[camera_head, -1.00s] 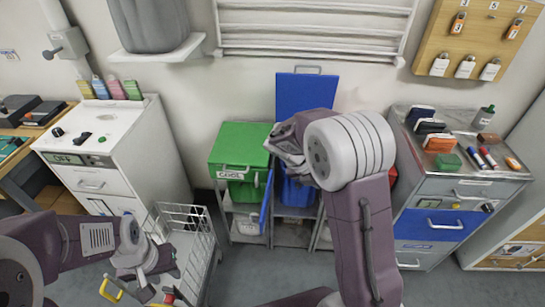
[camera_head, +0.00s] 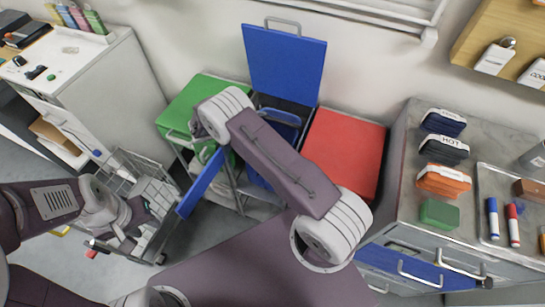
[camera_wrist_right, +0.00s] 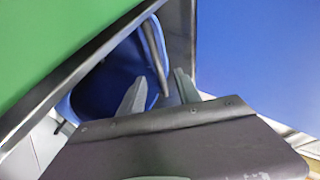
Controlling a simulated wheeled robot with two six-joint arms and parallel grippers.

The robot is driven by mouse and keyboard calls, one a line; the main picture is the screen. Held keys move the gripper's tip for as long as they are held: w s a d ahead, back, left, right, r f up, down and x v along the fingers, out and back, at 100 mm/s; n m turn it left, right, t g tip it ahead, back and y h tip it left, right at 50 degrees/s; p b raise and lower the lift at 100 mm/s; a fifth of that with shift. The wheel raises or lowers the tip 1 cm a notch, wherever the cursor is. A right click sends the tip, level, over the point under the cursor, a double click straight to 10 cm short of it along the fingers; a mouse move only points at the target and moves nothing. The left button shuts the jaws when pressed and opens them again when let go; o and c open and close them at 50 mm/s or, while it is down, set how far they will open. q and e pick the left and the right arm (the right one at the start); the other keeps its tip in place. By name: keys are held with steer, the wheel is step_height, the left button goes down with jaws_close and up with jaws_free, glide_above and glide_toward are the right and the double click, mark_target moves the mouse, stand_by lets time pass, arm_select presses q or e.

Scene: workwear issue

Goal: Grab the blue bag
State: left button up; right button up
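The blue bag (camera_wrist_right: 95,88) shows in the right wrist view as a rounded blue shape with a thin dark strap, down between dark edges. In the head view, blue material (camera_head: 280,125) shows inside the compartment under the raised blue lid (camera_head: 284,62), partly hidden by my right arm. My right gripper (camera_wrist_right: 160,78) has its two fingers apart, with the strap in line between them; I cannot tell whether they touch it. My right gripper is hidden in the head view. My left gripper (camera_head: 125,235) is over the wire trolley; its fingers are unclear.
A green-lidded bin (camera_head: 195,100) stands left of the blue one and a red-lidded bin (camera_head: 345,145) right. A blue panel (camera_head: 200,183) sticks out in front. The wire trolley (camera_head: 165,235) is at left. A grey cabinet (camera_head: 400,215) with several items stands right.

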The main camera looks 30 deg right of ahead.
mark_target(274, 119)
steer(key=x, duration=0.3)
steer(key=shift+w+d+f, duration=0.1)
steer(key=shift+d+f, duration=0.15)
steer(key=shift+d, duration=0.05)
steer(key=x, duration=0.5)
steer(key=shift+d+f, duration=0.3)
steer(key=shift+a+r, duration=0.1)
jaws_close()
stand_by(0.8)
